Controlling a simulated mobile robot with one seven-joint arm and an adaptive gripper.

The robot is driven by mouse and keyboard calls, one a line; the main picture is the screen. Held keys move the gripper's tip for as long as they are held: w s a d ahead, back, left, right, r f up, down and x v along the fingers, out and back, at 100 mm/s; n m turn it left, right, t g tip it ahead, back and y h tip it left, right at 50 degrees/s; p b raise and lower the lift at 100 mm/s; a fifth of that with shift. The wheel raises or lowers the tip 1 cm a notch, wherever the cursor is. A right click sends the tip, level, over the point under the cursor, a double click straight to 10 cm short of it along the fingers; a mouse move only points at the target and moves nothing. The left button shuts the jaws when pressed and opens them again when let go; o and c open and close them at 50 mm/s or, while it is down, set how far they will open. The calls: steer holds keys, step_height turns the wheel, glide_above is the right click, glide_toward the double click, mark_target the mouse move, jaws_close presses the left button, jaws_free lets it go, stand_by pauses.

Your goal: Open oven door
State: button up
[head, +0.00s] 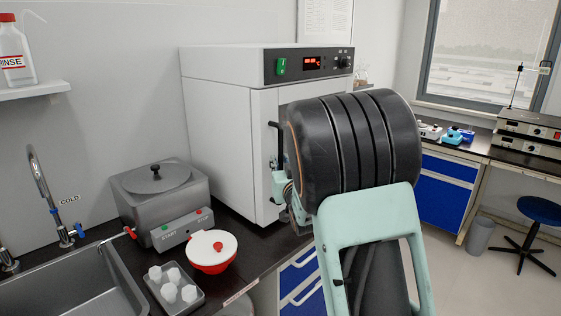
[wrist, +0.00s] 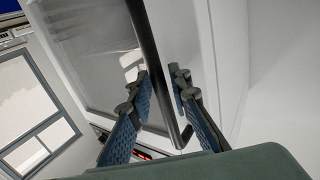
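The white oven (head: 218,125) stands on the dark counter, with a grey control panel on top. Its door is mostly hidden behind my arm in the head view and looks closed. The black door handle (head: 274,130) is upright near the door's left edge; it also shows as a dark bar in the wrist view (wrist: 150,45). My gripper (wrist: 162,82) is at the handle, one finger on each side of the bar. The fingers look open, with small gaps to the bar; contact is hard to tell. In the head view the fingertips are partly hidden beside the handle.
A sink (head: 75,285) is at the far left. The floor on the right is open near the blue stool (head: 540,210).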

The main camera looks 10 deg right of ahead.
jaws_close()
steer(key=shift+d, duration=0.1)
stand_by(0.5)
